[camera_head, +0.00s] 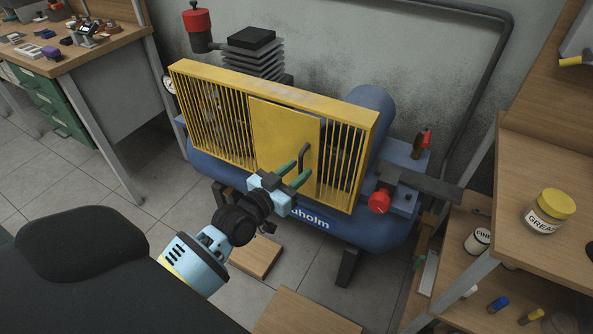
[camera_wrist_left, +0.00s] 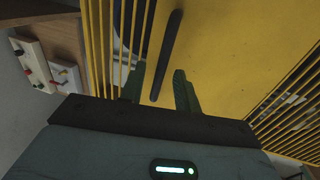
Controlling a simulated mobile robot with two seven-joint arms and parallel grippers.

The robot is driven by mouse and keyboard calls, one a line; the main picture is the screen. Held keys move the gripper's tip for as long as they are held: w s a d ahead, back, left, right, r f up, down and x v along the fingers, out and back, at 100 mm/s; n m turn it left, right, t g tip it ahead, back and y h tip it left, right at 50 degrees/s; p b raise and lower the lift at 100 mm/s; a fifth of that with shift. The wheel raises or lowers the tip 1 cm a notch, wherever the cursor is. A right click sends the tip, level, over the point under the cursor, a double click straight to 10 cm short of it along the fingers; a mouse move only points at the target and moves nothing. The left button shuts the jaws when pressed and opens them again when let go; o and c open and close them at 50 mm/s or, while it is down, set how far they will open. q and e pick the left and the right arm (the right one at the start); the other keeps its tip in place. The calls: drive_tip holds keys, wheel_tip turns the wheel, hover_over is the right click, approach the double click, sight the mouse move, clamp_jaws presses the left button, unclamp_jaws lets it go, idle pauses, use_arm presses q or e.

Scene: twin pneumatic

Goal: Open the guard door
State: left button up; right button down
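The guard door (camera_head: 275,125) is a plain yellow panel in the middle of the barred yellow guard (camera_head: 345,150) on the blue compressor. It looks closed, flush with the guard. A dark bar handle (camera_head: 304,153) is on the door's right part. My left gripper (camera_head: 303,167) is open in front of the door, its green fingers by the handle's lower part. In the left wrist view the handle (camera_wrist_left: 172,45) runs down between the two fingers (camera_wrist_left: 158,72), with gaps visible on both sides. The yellow door (camera_wrist_left: 230,50) fills much of that view. My right gripper is not in view.
The compressor's blue tank (camera_head: 230,175) lies below the guard. A red knob (camera_head: 379,201) sticks out right of the guard. A wooden shelf unit with a grease jar (camera_head: 549,211) is at right. A workbench (camera_head: 90,45) stands at left. Wooden boards (camera_head: 310,312) lie in front.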

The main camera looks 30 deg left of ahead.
use_arm(q)
drive_tip(key=shift+w, duration=0.3)
clamp_jaws()
drive_tip(key=shift+s+f, duration=0.1)
drive_tip(key=shift+s, duration=0.15)
